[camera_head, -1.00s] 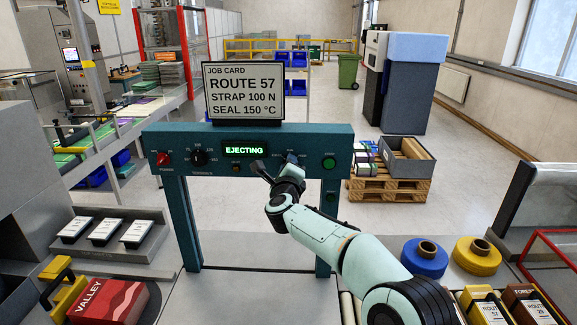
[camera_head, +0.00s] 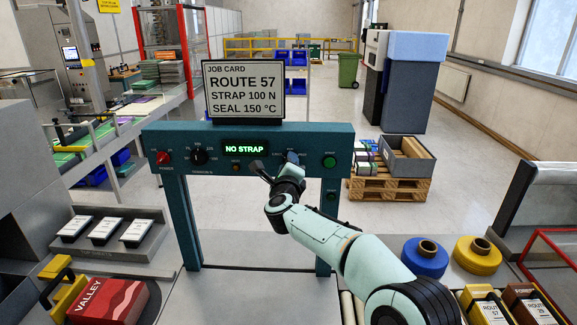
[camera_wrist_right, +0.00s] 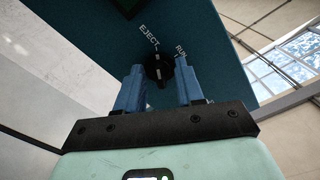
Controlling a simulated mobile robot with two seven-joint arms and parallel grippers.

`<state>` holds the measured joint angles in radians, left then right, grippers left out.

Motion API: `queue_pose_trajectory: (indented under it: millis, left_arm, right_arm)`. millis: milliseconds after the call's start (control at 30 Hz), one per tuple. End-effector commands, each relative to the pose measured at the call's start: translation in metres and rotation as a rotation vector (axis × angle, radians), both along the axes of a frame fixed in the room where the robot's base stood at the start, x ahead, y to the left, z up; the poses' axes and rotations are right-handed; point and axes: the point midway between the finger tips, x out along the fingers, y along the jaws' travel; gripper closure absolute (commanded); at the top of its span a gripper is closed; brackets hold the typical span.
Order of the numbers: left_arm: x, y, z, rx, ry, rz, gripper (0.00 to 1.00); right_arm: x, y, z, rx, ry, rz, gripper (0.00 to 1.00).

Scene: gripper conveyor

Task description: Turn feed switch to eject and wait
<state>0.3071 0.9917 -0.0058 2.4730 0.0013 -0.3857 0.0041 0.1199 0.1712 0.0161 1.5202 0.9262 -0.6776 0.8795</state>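The feed switch (camera_wrist_right: 158,70) is a dark round knob with a white mark, on the blue-green panel (camera_head: 220,134). In the right wrist view its mark points up, toward the EJECT label and away from RUN. My right gripper (camera_wrist_right: 159,88) is open, with one blue finger on each side of the knob's lower part; contact cannot be told. In the head view the right gripper (camera_head: 277,167) is at the panel's right half and largely hides the switch. The green display (camera_head: 244,149) reads NO STRAP. My left gripper is not in view.
A red knob (camera_head: 163,158), a black dial (camera_head: 199,157) and a green button (camera_head: 329,162) are on the same panel. A job card sign (camera_head: 244,92) stands on top. A blue roll (camera_head: 425,257) and a yellow roll (camera_head: 478,256) lie at right.

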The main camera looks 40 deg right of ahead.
Motion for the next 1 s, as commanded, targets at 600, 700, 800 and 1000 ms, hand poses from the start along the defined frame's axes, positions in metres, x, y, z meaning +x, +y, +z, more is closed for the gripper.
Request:
queue_pose_trajectory:
  millis: [600,700,800,1000]
  left_arm:
    - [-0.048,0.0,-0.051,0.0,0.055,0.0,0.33]
    - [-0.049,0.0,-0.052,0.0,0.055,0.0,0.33]
    - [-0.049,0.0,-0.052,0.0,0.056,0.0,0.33]
    - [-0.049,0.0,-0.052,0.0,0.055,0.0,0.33]
  right_arm:
    - [-0.09,0.076,-0.004,-0.001,0.002,0.002,0.63]
    - [-0.095,0.08,-0.003,-0.001,0.002,0.0,0.63]
    - [-0.097,0.081,-0.002,-0.001,0.002,0.0,0.63]
    - [-0.097,0.082,-0.002,-0.001,0.002,0.0,0.63]
